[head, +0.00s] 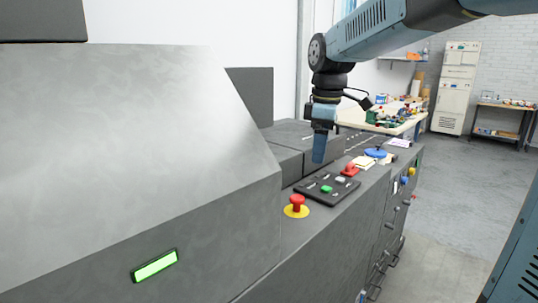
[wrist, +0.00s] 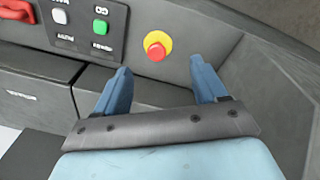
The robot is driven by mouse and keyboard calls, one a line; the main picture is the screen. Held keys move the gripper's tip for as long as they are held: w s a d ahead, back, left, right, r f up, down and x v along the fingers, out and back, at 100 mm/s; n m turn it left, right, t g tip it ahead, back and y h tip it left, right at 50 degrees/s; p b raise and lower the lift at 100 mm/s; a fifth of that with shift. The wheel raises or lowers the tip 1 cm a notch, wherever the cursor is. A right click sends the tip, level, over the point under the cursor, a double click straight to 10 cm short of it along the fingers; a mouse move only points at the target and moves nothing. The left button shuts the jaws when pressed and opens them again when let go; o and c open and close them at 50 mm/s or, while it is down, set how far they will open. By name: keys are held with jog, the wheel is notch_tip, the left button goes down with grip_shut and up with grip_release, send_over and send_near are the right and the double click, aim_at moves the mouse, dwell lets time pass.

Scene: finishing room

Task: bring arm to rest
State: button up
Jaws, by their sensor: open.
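My gripper (head: 319,152) hangs from my blue arm, pointing down above the top of the grey machine, behind the control panel in the head view. In the wrist view my gripper (wrist: 160,85) shows two blue fingers spread apart with nothing between them. A red mushroom button on a yellow base (head: 296,207) stands on the machine's ledge. It also shows in the wrist view (wrist: 157,46), beyond the gap between the fingertips. The gripper looks apart from the button.
A dark control panel (head: 328,188) with green and white buttons lies beside the red button. The large grey machine housing (head: 130,130) with a lit green display (head: 155,266) fills the left. A workbench (head: 400,125) stands behind. Open floor (head: 460,190) lies to the right.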

jog(key=s+d+f+m+t, duration=0.2)
jog(key=s+d+m, duration=0.2)
jog(key=s+m, duration=0.3)
jog(key=s+d+f+m+t, duration=0.2)
jog(key=s+d+m, duration=0.3)
jog(key=s, duration=0.7)
jog(key=shift+s+d+f+m, duration=0.3)
jog(key=shift+f+m, duration=0.5)
jog(key=shift+m, duration=0.4)
